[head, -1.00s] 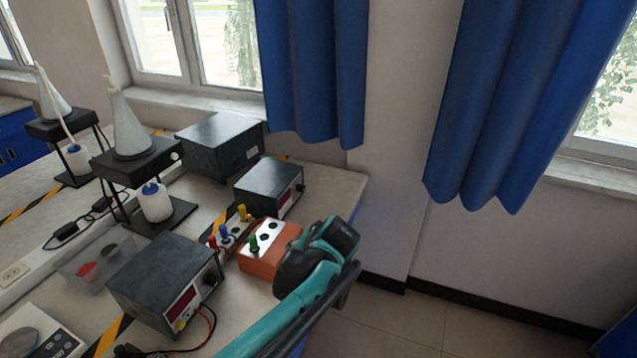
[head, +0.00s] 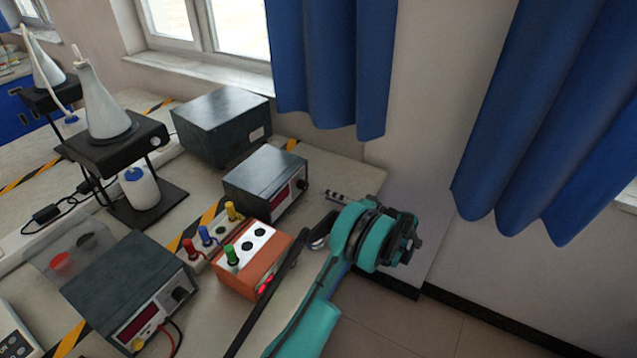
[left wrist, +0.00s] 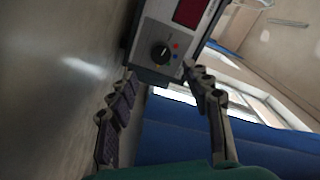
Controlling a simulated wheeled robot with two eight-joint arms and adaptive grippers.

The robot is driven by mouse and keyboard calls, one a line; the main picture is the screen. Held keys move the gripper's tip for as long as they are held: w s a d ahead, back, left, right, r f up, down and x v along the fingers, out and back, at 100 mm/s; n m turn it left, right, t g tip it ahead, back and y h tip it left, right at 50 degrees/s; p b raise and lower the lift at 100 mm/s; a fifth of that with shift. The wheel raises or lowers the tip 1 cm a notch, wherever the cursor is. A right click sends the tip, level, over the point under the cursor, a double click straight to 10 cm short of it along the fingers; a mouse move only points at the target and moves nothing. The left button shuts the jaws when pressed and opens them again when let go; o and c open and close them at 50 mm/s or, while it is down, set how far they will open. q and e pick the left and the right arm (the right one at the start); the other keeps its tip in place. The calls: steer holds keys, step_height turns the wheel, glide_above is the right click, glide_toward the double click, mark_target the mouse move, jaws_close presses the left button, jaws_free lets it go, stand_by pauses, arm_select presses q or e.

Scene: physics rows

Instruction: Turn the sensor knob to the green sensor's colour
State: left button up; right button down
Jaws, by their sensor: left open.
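The sensor knob (left wrist: 161,52) is a round black dial with a pale pointer on the front of a dark meter box, below a red display. Coloured dots sit around it; a red and a blue one show at its right. In the head view the meter box (head: 265,179) stands near the back of the bench, its knob (head: 302,185) at the front right. A green plug (head: 231,256) stands upright in the orange box (head: 248,278). My left gripper (left wrist: 160,76) is open and empty, its fingers short of the knob on either side. My right gripper is out of view.
Red (head: 189,248), blue (head: 206,235) and yellow (head: 231,211) plugs stand beside the orange box. A second metered box (head: 125,285) is at front left. A flask (head: 105,112) stands on a black stand. Blue curtains hang behind the bench.

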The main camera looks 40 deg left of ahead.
mark_target(306, 187)
arm_select(q)
steer(key=a, duration=0.2)
steer(key=a+b, duration=0.1)
steer(key=a, duration=0.1)
steer(key=s+a+b, duration=0.1)
steer(key=a, duration=0.2)
steer(key=shift+a, duration=0.35)
jaws_close()
